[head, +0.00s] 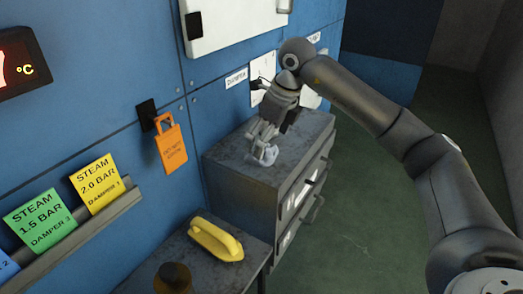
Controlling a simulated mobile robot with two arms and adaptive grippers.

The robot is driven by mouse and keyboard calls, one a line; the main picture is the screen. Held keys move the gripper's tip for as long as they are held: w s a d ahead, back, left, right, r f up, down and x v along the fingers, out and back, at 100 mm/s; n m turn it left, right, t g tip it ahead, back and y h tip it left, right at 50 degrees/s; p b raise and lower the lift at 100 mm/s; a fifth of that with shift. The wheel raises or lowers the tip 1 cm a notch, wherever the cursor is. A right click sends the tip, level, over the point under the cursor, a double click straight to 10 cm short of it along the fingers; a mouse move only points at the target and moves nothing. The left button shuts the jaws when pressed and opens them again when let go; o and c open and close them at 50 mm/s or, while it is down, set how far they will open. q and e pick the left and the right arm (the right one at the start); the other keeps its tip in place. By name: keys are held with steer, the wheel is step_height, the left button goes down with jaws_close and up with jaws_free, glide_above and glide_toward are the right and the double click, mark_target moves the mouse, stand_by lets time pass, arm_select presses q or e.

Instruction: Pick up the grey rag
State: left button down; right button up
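A small, pale grey crumpled rag (269,157) is on or just above the dark top of the metal drawer cabinet (228,150). My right gripper (262,147) reaches in from the right and points down at the cabinet top. Its fingertips are right at the rag and partly cover it. I cannot tell whether the fingers are closed on the rag or only around it. My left gripper is not in view.
A blue panelled wall stands behind the cabinet, with an orange tag (170,146) hanging on it. A yellow handled object (216,239) and a dark round object (173,277) sit on the lower surface in front. Green floor is clear at right.

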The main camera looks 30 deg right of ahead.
steer(key=x, duration=0.3)
steer(key=shift+w+f, duration=0.1)
steer(key=shift+f, duration=0.1)
steer(key=shift+a, duration=0.1)
steer(key=shift+c, duration=0.3)
steer(key=c, duration=0.9)
steer(key=shift+r, duration=0.1)
